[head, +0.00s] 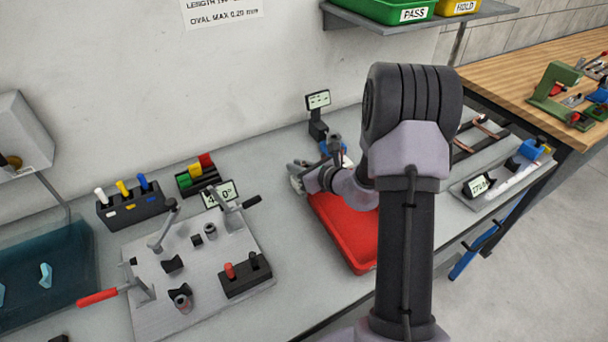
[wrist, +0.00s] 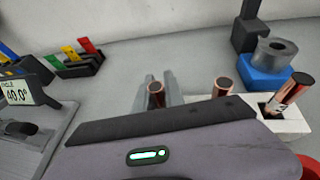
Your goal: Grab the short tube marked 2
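Three copper tubes stand upright or slightly tilted in a row in a white holder (wrist: 291,127) in the wrist view. The left tube (wrist: 157,95) is at the grey fingers of my gripper (wrist: 163,88). The middle tube (wrist: 223,87) stands apart to the right. The right tube (wrist: 286,92) shows a dark mark on its side that I cannot read surely. No number shows on the other two. My gripper's housing hides the tubes' lower parts, so I cannot tell if the fingers are closed on the left tube. In the head view my arm hides most of this spot.
A red tray (head: 345,235) lies just in front. A blue stand with a grey ring (wrist: 270,62) is behind the tubes. A metal fixture plate (head: 200,265) with levers and coloured racks (head: 135,203) are to the left. The wall is close behind.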

